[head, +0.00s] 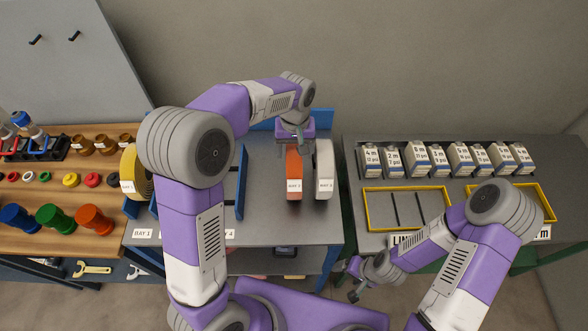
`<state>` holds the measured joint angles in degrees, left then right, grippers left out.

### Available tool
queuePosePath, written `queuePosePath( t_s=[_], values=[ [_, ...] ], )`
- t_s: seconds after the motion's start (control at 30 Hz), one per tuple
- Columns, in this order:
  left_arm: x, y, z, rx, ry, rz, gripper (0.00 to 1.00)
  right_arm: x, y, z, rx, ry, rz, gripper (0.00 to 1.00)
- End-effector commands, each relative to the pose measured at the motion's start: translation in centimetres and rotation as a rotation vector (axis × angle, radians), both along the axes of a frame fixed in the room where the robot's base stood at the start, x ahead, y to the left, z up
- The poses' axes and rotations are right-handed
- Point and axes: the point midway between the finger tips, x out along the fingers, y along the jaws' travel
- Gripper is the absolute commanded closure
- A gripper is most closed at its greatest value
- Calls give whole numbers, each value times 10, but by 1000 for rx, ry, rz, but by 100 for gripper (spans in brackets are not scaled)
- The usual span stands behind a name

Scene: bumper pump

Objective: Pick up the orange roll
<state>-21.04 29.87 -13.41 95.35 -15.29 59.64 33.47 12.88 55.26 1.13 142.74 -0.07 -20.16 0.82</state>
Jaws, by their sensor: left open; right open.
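The orange roll (293,174) stands upright on its edge on the grey middle bench, with a small white label at its lower front. A white-grey roll (324,170) stands upright close to its right. My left gripper (296,146) is over the top of the orange roll, pointing down, with its fingers open. The fingers overlap the roll's top edge in this view, so I cannot tell whether they touch it. My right gripper (352,283) is open and empty, low in front of the bench's right side.
Blue dividers (241,183) stand left of the orange roll, with a yellow roll (140,172) further left. Several labelled boxes (415,158) and yellow-framed trays (367,215) are on the right bench. A wooden bench (50,236) with coloured parts is at the left.

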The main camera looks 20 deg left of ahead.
Motion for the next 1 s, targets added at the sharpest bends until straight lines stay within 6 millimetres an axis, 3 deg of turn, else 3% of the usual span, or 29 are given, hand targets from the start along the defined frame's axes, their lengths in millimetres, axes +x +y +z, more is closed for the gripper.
queuePosePath(
  t_s=[0.3, 0.57, 1.0],
  values=[
    [-5, 3, -43, 1, 2, 0, 23, 0, 0, 0, 0, -1, 0, 23],
    [-4, 2, -46, 0, 0, 0, 23, 0, 0, 0, 0, -1, 0, 23],
    [-4, 2, -45, 0, 0, 0, 89, 0, 0, 0, 0, -1, 0, 23]
  ],
)
